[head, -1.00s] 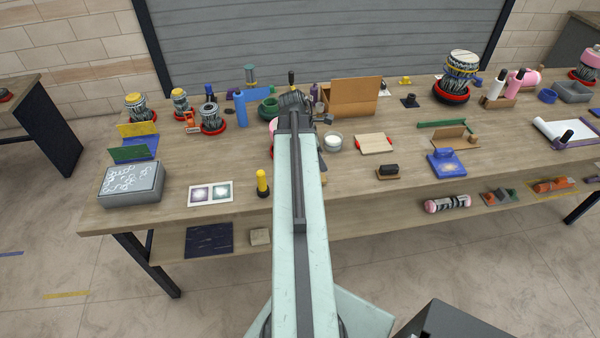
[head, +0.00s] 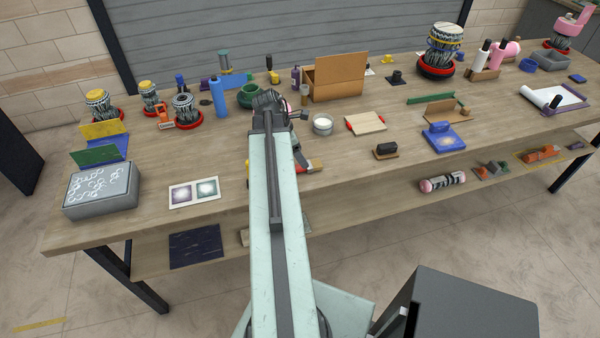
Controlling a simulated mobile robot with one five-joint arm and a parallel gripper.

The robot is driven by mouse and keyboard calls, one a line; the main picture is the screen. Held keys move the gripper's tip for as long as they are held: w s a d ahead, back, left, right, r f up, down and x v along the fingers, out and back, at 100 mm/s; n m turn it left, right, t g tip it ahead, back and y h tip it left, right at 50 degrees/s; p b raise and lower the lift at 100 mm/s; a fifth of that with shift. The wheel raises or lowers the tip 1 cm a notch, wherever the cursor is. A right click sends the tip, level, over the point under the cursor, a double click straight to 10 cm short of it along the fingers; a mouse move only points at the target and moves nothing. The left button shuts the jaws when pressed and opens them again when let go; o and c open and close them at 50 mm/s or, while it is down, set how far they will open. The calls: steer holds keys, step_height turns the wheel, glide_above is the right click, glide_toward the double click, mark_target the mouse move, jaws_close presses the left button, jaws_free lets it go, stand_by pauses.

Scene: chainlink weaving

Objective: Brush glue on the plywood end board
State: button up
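The plywood board (head: 370,121) is a pale flat panel with red pieces at its sides, lying on the workbench right of my arm. A small round tub with white contents (head: 322,126), which looks like glue, stands just left of it. A brush-like tool (head: 313,165) with a tan end and reddish band shows beside my arm, nearer the front edge; its other end is partly hidden. My gripper (head: 267,99) is at the far end of my arm, left of the tub and apart from the board.
An open cardboard box (head: 336,90) stands behind the tub. A green roll (head: 250,96) and blue bottle (head: 219,97) stand left of my gripper.

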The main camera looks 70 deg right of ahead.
mark_target(298, 168)
steer(key=b+x, duration=0.5)
steer(key=shift+s+a+f, duration=0.15)
steer(key=shift+f, duration=0.15)
steer(key=shift+r, duration=0.2)
jaws_close()
